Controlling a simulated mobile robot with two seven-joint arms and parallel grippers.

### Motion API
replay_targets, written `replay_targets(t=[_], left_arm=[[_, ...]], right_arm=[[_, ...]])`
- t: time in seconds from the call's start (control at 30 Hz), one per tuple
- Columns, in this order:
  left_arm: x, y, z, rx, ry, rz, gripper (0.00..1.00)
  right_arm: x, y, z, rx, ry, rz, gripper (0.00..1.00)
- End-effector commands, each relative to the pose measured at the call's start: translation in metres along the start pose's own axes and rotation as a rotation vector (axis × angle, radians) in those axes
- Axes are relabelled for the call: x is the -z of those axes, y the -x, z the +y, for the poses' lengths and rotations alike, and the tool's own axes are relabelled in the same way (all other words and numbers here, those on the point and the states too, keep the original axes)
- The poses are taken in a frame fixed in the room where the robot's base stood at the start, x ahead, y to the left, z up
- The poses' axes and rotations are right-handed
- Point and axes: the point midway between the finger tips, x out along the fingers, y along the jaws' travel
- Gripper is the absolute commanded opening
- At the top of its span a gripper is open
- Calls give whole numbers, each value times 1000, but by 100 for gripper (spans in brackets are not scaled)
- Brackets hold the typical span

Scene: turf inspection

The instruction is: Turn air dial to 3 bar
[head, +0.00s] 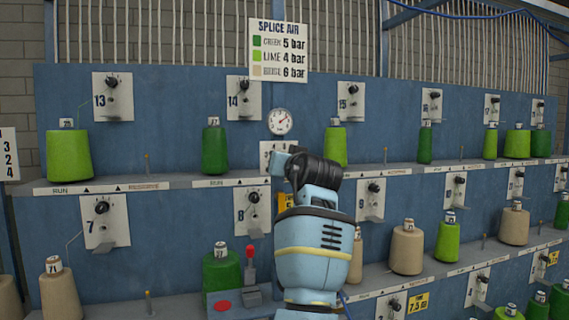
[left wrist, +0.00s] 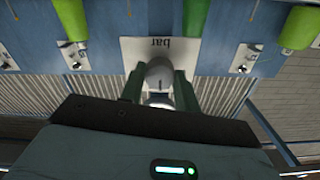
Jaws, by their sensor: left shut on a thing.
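The air dial (left wrist: 160,72) is a grey round knob in front of a white plate (left wrist: 150,48) with upside-down "bar" lettering in the left wrist view. My left gripper (left wrist: 159,78) has its two dark green fingers on either side of the knob, shut on it. In the head view my left arm hides the knob and most of the gripper. Part of the white plate (head: 268,152) shows there, left of the arm. Above it is a round white gauge (head: 281,121) with a red needle; its reading is too small to tell. My right gripper is not in view.
A "SPLICE AIR" sign (head: 279,50) above the gauge lists green 5, lime 4 and beige 6 bar. Yarn cones, such as a lime one (head: 335,146) and a green one (head: 215,150), stand on the shelves nearby. A red-handled device (head: 250,265) sits below, left of my arm.

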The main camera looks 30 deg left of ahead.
Motion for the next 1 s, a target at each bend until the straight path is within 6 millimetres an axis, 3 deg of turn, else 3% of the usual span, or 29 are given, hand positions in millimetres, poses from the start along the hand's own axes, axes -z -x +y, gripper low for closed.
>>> replay_targets(t=[1.0], left_arm=[[-1,0,1,-1,931,0,9]], right_arm=[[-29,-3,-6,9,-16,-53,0]])
